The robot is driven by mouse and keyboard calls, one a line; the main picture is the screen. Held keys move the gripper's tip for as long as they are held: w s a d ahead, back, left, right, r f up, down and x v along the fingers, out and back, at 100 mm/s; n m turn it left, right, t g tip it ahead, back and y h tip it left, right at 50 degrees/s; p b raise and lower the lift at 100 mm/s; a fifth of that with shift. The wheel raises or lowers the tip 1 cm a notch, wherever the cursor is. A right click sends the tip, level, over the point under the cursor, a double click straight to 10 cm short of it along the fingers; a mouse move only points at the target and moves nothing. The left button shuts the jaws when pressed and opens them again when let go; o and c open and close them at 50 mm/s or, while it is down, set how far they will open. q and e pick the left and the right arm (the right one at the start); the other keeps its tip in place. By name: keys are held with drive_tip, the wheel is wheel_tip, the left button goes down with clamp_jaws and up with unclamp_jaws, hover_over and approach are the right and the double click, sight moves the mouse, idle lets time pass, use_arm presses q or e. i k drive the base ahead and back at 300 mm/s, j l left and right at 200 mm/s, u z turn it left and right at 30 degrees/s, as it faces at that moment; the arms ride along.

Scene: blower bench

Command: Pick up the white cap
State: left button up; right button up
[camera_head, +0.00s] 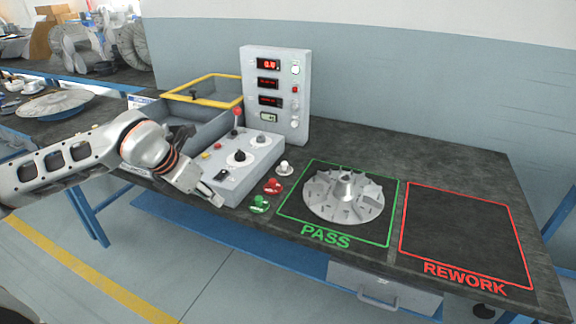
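The white cap (284,168) stands on the dark bench, left of the green PASS outline. A red cap (273,186) and a green cap (259,204) sit in front of it in a short row. My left gripper (214,198) reaches in from the left and points down at the front edge of the grey control box, apart from the white cap and to its left. Its fingers are small and partly hidden, so I cannot tell if they are open or shut. My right gripper is not in view.
The grey control box (240,165) with a red-topped lever stands left of the caps. Behind it are an upright display panel (275,95) and a yellow-rimmed bin (215,77). A finned impeller (343,196) lies inside PASS. The REWORK outline (465,235) is empty.

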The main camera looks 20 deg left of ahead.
sight(283, 170)
drive_tip(key=i+l, duration=0.2)
drive_tip(key=i, duration=0.25)
drive_tip(key=i+l, duration=0.15)
drive_tip(key=i, duration=0.25)
